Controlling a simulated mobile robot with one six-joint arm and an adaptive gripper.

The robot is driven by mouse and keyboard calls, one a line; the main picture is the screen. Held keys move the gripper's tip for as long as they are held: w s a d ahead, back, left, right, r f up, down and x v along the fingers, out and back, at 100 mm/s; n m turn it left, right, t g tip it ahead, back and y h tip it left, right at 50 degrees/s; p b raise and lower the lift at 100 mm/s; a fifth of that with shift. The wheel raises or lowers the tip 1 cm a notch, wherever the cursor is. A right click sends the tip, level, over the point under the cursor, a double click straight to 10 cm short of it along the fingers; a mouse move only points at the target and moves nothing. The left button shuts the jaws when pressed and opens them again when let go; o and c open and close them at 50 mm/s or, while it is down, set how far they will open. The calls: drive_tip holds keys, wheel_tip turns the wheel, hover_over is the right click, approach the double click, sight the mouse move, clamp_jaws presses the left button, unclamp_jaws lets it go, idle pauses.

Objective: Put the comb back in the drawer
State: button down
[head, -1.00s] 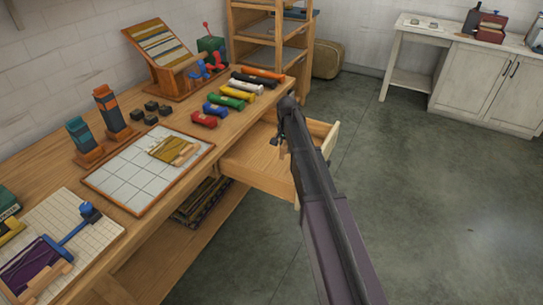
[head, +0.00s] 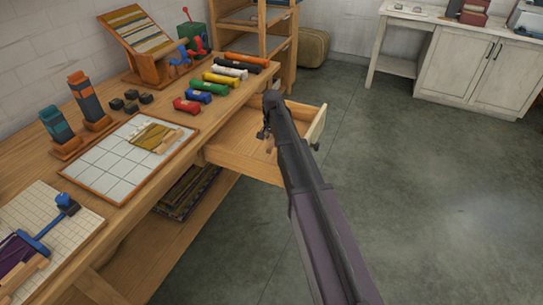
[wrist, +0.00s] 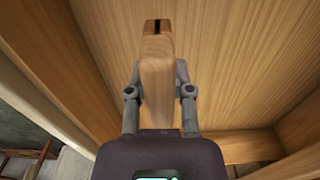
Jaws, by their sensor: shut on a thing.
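The drawer (head: 235,153) is pulled out from under the right end of the wooden workbench. My gripper (wrist: 158,68) is shut on a pale wooden piece with a dark slot in its end, which I take to be the comb (wrist: 158,92). In the head view, my gripper (head: 267,132) is over the drawer's interior, and my arm covers part of the drawer. In the wrist view, the drawer's wooden boards (wrist: 235,50) surround the held piece. I cannot tell whether it touches the drawer floor.
Several coloured skeins (head: 208,86) lie on the bench above the drawer. A white tiled board (head: 110,160) and a small loom (head: 150,45) are also on the bench. A wooden shelf (head: 255,22) stands behind. The floor (head: 420,190) to the right is clear.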

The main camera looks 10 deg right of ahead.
sight(272, 158)
drive_tip(key=shift+f, duration=0.55)
drive_tip(key=shift+f+b, duration=0.1)
drive_tip(key=shift+b, duration=0.3)
drive_tip(key=shift+f+b, duration=1.75)
drive_tip(key=shift+f, duration=0.2)
drive_tip(key=c, duration=0.5)
unclamp_jaws()
drive_tip(key=shift+r, duration=0.1)
drive_tip(key=shift+r, duration=0.15)
wheel_tip(272, 158, up, 12)
drive_tip(key=p, duration=1.2)
